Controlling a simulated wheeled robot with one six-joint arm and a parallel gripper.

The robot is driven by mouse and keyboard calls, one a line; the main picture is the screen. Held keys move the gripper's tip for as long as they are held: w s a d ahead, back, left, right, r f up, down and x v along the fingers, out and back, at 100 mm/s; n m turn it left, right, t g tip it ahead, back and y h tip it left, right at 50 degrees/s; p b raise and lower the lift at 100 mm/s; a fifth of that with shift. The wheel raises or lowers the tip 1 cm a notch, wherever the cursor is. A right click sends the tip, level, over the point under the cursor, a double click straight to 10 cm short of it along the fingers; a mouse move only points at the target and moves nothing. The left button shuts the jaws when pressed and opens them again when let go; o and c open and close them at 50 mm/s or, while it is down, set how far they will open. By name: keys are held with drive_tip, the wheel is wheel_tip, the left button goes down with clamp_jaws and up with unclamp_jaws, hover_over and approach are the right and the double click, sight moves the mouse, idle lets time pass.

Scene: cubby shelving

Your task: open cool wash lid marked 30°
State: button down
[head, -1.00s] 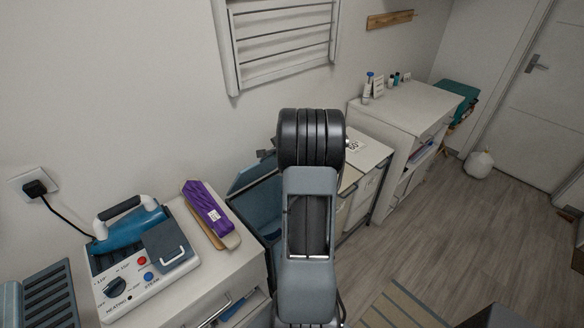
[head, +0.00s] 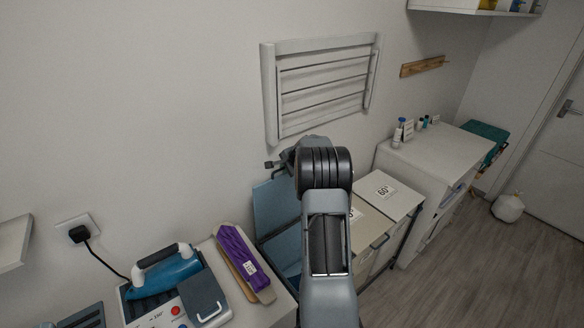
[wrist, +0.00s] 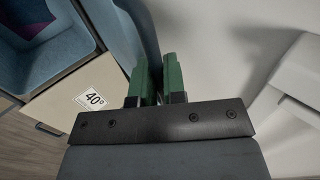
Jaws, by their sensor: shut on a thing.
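A blue lid (head: 275,208) stands raised, close to upright, over the left compartment of the hamper in the head view. In the wrist view its blue panel (wrist: 132,24) reaches down to my gripper (wrist: 157,62). The green fingers are shut on the lid's edge. The open blue compartment (wrist: 62,62) shows at the left of the wrist view, with dark and purple cloth inside. No 30° mark is legible on the raised lid. My arm hides part of the lid and compartment in the head view.
The cream 40° lid (wrist: 72,112) and the white 60° lid (head: 405,201) are closed. A drying rack (head: 322,85) hangs on the wall above. An iron (head: 165,272) and a purple-covered board (head: 240,255) stand at left. A white cabinet (head: 440,155) is at right.

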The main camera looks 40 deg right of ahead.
idle(0.4)
drive_tip(key=c, duration=1.3)
unclamp_jaws()
drive_tip(key=shift+f, duration=0.1)
drive_tip(key=shift+o, duration=0.5)
